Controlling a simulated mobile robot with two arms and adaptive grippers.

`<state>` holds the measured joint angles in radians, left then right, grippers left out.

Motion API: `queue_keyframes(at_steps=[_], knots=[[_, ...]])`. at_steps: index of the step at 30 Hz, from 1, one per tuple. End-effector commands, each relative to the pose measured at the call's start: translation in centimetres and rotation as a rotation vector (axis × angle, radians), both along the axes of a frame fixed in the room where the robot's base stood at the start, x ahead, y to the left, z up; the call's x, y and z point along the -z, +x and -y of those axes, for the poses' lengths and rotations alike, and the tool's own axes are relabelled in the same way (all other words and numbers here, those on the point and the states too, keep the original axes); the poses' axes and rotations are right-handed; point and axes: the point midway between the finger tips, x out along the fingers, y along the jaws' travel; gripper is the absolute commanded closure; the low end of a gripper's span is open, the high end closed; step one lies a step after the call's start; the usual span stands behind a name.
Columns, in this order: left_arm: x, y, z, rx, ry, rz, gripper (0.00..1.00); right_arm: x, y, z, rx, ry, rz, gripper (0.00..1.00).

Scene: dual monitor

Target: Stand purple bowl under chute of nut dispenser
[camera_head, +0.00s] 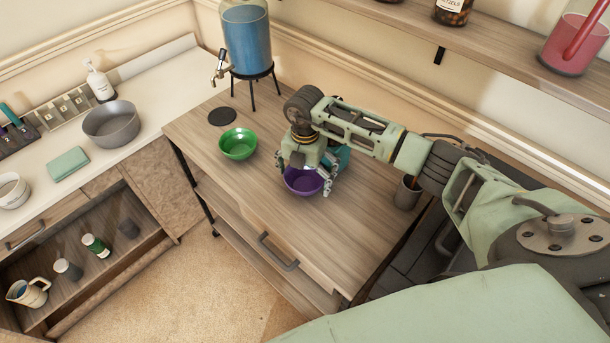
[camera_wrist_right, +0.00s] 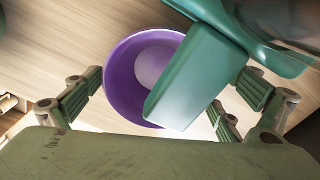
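The purple bowl (camera_head: 303,182) stands upright on the wooden counter, under my right gripper (camera_head: 305,172). In the right wrist view the purple bowl (camera_wrist_right: 125,84) lies between the spread fingers of the right gripper (camera_wrist_right: 155,100). The fingers are wide apart, and I see no clear grip on the rim. The teal nut dispenser (camera_head: 343,158) is mostly hidden behind the right gripper. In the wrist view its teal chute (camera_wrist_right: 190,75) overlaps the right part of the bowl; the height between them is hard to tell. My left gripper is not in view.
A green bowl (camera_head: 238,144) stands left of the purple bowl. A blue drink dispenser (camera_head: 247,45) on a black stand and a dark round coaster (camera_head: 222,116) are farther back. A grey cup (camera_head: 407,192) stands to the right. The counter's front area (camera_head: 290,225) is clear.

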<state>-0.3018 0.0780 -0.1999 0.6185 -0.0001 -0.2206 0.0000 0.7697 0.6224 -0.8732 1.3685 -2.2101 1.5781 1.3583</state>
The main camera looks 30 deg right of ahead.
Motion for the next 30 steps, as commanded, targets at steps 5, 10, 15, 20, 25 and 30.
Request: queue_keyframes(at_steps=[5, 10, 15, 20, 25, 30], knots=[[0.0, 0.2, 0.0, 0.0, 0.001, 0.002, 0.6, 0.0, 0.0, 0.0, 0.0, 0.0, 0.0, 0.0], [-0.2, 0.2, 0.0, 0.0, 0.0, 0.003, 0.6, -0.2, 0.0, 0.0, 0.0, 0.0, 0.0, 0.0], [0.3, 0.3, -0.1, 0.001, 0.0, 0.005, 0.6, -1.8, 0.2, 0.0, -0.001, 0.0, 0.006, 0.0], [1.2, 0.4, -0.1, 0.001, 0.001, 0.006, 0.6, -5.1, 0.2, 0.0, -0.002, 0.0, 0.008, 0.0], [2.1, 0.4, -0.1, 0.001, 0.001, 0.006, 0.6, -8.7, 0.2, 0.0, -0.001, 0.0, 0.006, 0.0], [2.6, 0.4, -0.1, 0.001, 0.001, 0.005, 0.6, -11.2, 0.1, 0.0, 0.001, 0.001, 0.004, 0.0]])
